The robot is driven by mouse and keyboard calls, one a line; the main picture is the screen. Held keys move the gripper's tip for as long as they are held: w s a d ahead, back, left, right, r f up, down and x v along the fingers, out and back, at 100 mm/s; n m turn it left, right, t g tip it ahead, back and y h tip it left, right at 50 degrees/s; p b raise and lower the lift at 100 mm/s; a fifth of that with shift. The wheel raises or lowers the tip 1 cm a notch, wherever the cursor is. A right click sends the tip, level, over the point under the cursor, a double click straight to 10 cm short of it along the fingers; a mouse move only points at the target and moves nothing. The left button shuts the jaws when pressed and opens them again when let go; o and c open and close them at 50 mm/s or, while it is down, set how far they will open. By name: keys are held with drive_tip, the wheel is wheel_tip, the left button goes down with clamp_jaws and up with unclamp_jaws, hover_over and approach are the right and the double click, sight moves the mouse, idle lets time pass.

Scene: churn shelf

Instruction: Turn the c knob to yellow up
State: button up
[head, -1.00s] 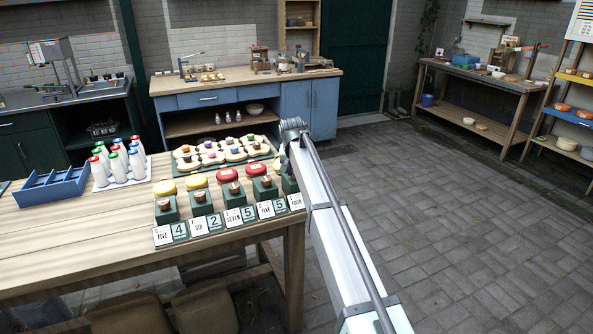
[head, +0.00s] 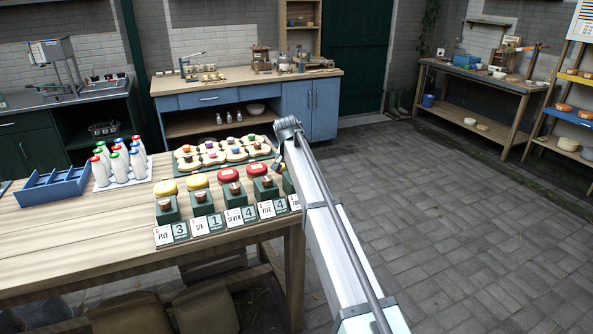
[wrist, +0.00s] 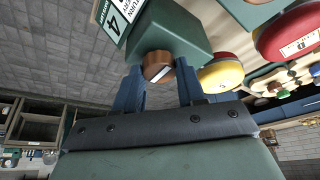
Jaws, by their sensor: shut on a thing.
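A round brown wooden knob (wrist: 158,66) with a white mark on its face sits on a dark green block (wrist: 180,38) in the wrist view. My gripper (wrist: 161,86) has its two blue fingers on either side of this knob and is shut on it. In the head view my arm hides the knob and most of its block, at the right end of the row. Other green blocks with brown knobs (head: 200,196) stand along the table's front edge. The knob letters are too small to read, and I see no clear yellow mark on the held knob.
Number cards (head: 215,222) stand before the blocks, and red and yellow rounds (head: 229,175) lie behind. A tray of cream pieces (head: 185,160), white bottles (head: 120,165) and a blue rack (head: 52,185) stand farther back on the wooden table (head: 90,240). The floor at right is clear.

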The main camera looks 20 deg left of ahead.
drive_tip(key=o, duration=1)
drive_tip(key=shift+o, duration=0.2)
drive_tip(key=v, duration=1.3)
drive_tip(key=shift+r, duration=0.35)
drive_tip(key=shift+s, duration=0.1)
